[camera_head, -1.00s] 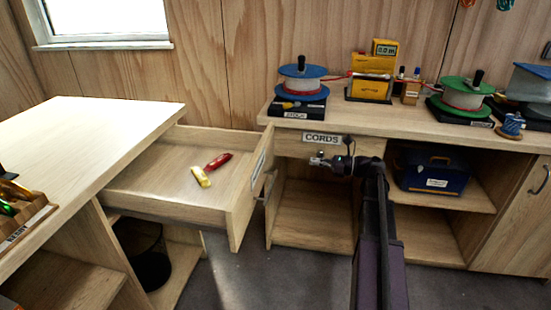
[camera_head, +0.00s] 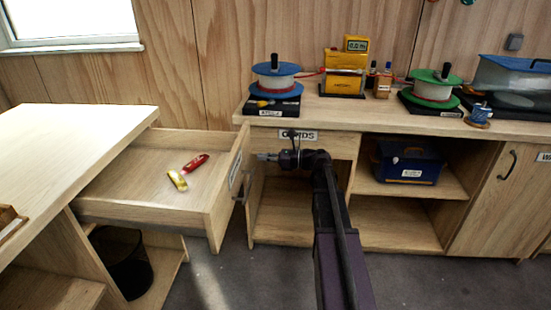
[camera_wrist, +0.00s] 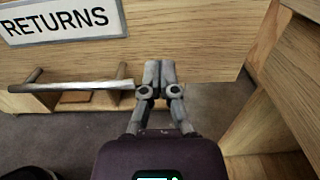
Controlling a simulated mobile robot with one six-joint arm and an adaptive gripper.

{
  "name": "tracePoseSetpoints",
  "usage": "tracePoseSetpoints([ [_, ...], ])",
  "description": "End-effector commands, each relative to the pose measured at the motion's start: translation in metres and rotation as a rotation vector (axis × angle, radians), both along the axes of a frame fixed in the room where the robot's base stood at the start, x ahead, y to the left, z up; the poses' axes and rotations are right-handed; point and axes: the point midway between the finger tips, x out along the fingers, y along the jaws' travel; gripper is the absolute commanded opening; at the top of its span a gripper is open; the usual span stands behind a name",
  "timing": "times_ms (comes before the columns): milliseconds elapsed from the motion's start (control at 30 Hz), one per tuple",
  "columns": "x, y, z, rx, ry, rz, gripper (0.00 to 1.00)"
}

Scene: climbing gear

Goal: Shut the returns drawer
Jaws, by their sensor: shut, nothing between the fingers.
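The returns drawer (camera_head: 150,205) stands pulled out from the left-hand counter, with its front facing right. My gripper (camera_wrist: 152,70) is shut and empty. Its fingertips are close to the drawer front, just right of the handle's end; I cannot tell if they touch. In the head view my gripper (camera_head: 262,157) is right of the drawer front.
The back counter (camera_head: 400,113) holds cord reels and a yellow meter (camera_head: 345,70). Its "CORDS" drawer (camera_head: 335,145) is shut behind my arm. A blue toolbox (camera_head: 408,165) sits on a shelf below. A dark bin (camera_head: 122,262) stands under the open drawer.

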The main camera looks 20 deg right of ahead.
Motion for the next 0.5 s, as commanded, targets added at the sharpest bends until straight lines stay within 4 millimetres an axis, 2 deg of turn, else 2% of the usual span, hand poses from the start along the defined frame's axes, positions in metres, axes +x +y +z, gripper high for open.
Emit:
tracePoseSetpoints([
  [200,0.013,0.024,0.000,0.000,0.000,0.001,0.00],
  [500,0.021,0.038,0.000,0.000,0.000,0.000,0.00],
])
